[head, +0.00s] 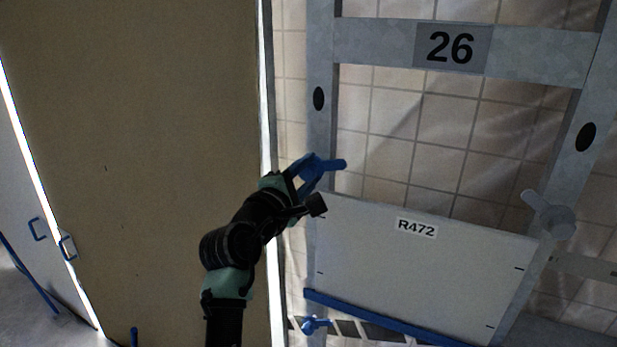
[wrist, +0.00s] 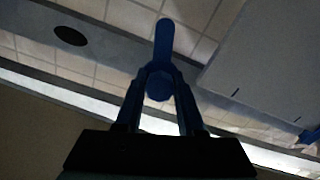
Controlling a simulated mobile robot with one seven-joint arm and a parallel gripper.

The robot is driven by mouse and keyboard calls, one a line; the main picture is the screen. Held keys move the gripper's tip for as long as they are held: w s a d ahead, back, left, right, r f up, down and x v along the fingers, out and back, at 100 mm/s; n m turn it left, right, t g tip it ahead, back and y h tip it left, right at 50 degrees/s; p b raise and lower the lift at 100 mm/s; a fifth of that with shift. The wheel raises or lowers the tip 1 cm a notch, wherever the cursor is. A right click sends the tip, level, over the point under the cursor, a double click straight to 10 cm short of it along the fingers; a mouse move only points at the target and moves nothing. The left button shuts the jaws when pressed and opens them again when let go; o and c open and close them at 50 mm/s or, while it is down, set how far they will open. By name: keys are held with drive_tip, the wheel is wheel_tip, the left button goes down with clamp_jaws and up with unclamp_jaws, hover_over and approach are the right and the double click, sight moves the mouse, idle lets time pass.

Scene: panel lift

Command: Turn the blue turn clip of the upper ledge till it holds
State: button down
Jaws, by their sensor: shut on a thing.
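The blue turn clip (head: 337,164) is on the left post of the frame, near the upper left corner of the grey panel R472 (head: 420,270). Its arm points right in the head view, above the panel's top edge. In the wrist view the clip's arm (wrist: 164,38) points up the picture and shows apart from the panel (wrist: 265,65). My gripper (head: 312,168) is shut on the clip; its two blue fingers (wrist: 158,78) lie on either side of the round hub. The panel's lower edge is at the blue ledge (head: 385,318).
A grey turn clip (head: 550,213) is on the right post. Another blue clip (head: 314,325) is below the ledge at left. A crossbar plate reads 26 (head: 450,47). A large brown board (head: 140,130) stands close on the left of my arm.

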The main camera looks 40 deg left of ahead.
drive_tip(key=m+b, duration=0.1)
drive_tip(key=m, duration=0.1)
drive_tip(key=m+b, duration=0.3)
drive_tip(key=shift+f+m, duration=0.25)
drive_tip(key=shift+m, duration=0.05)
drive_tip(key=m+b, duration=0.4)
drive_tip(key=m, duration=0.1)
drive_tip(key=m+b, duration=0.4)
drive_tip(key=m, duration=0.2)
drive_tip(key=m+b, duration=0.2)
drive_tip(key=m, duration=0.2)
drive_tip(key=shift+r+m, duration=0.1)
drive_tip(key=shift+m, duration=0.3)
drive_tip(key=shift+b, duration=0.3)
drive_tip(key=shift+r, duration=0.1)
drive_tip(key=c, duration=0.5)
unclamp_jaws()
drive_tip(key=shift+s, duration=0.1)
